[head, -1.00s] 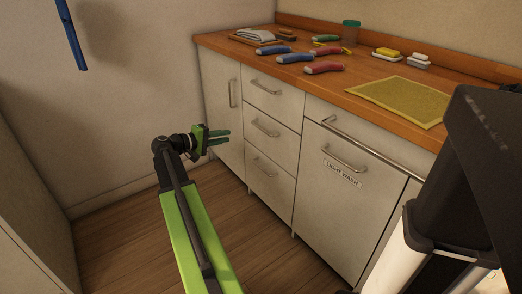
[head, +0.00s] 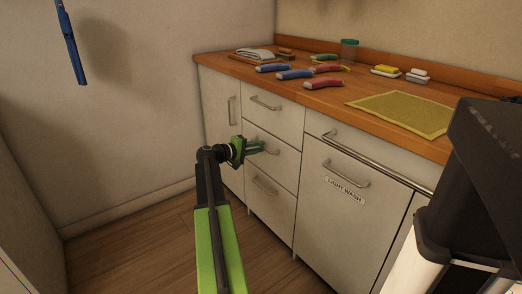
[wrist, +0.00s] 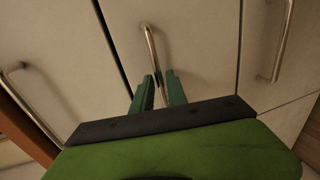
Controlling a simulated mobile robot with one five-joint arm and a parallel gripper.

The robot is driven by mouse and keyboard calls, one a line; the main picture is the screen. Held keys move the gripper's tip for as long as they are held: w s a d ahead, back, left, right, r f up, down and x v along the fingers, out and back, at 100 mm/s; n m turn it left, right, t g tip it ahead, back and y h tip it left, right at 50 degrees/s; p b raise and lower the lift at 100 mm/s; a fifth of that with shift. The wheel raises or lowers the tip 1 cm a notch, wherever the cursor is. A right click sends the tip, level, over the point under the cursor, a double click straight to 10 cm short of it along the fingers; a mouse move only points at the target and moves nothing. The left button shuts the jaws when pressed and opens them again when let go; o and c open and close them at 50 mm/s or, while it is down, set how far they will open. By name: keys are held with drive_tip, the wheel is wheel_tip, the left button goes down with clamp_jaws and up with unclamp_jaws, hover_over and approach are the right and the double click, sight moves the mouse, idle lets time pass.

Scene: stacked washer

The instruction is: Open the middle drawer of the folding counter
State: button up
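The folding counter (head: 330,232) stands along the wall, with a column of three drawers left of its centre. The middle drawer (head: 284,164) is closed, its front level with its neighbours. Its curved metal bar handle (head: 273,151) is partly hidden by my fingers in the head view; the handle (wrist: 150,42) shows clearly in the wrist view. My gripper (head: 262,146) is at this handle. In the wrist view, the green fingers of my gripper (wrist: 160,80) are apart, one on each side of the handle's lower end. I cannot tell whether they touch it.
The top drawer handle (head: 265,103) and bottom drawer handle (head: 264,185) lie above and below. A door with a vertical handle (head: 231,110) is at left, a "LIGHT WASH" panel (head: 335,230) at right. The floor (head: 150,245) at left is clear.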

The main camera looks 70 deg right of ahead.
drive_tip(key=shift+x, duration=0.9)
clamp_jaws()
idle(0.8)
